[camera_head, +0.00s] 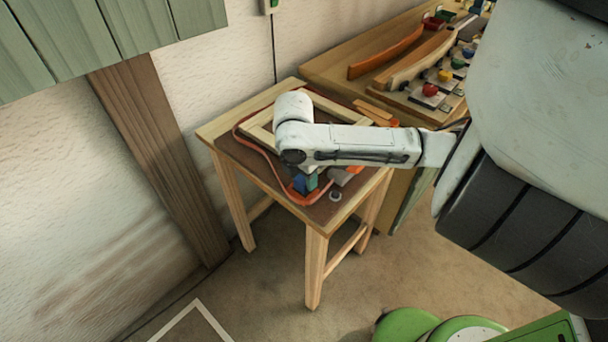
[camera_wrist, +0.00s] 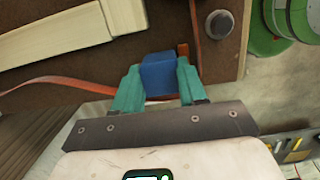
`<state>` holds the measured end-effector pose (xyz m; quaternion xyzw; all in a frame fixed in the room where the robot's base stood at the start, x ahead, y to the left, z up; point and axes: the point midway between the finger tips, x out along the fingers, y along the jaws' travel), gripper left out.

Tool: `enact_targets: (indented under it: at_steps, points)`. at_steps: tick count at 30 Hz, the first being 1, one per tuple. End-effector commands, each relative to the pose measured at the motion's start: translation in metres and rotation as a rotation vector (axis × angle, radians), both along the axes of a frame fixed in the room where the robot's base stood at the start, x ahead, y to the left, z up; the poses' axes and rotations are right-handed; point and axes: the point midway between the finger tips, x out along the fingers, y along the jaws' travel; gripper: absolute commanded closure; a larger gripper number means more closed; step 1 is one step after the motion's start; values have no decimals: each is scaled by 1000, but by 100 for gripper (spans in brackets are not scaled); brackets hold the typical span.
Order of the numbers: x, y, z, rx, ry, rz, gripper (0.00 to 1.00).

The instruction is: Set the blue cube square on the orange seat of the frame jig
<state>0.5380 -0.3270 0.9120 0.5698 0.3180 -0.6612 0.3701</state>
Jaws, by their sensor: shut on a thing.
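My gripper (camera_wrist: 158,78) has teal fingers shut on the blue cube (camera_wrist: 158,68), one finger on each side of it. In the head view the blue cube (camera_head: 300,184) shows below my wrist, over the near part of the small table's brown top. The pale wooden frame (camera_wrist: 70,32) of the jig lies on that top, and its bars (camera_head: 338,106) show behind my arm. A small orange piece (camera_wrist: 183,50) shows just beyond the cube; I cannot tell whether it is the seat. Whether the cube touches anything beneath is hidden.
An orange strap (camera_wrist: 60,82) curves along the brown top (camera_head: 240,155). A round grey knob (camera_head: 335,195) sits near the front corner. A bench with curved laths (camera_head: 385,52) and several coloured knobs stands behind at right. Green round objects (camera_head: 440,328) are on the floor.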

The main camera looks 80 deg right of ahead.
Motion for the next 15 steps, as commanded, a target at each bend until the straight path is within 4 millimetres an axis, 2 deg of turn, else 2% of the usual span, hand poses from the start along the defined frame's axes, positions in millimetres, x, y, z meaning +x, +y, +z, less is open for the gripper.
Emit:
enact_targets:
  at_steps: [15]
  points:
    - [0, 0, -4, 0, 0, 0, 88]
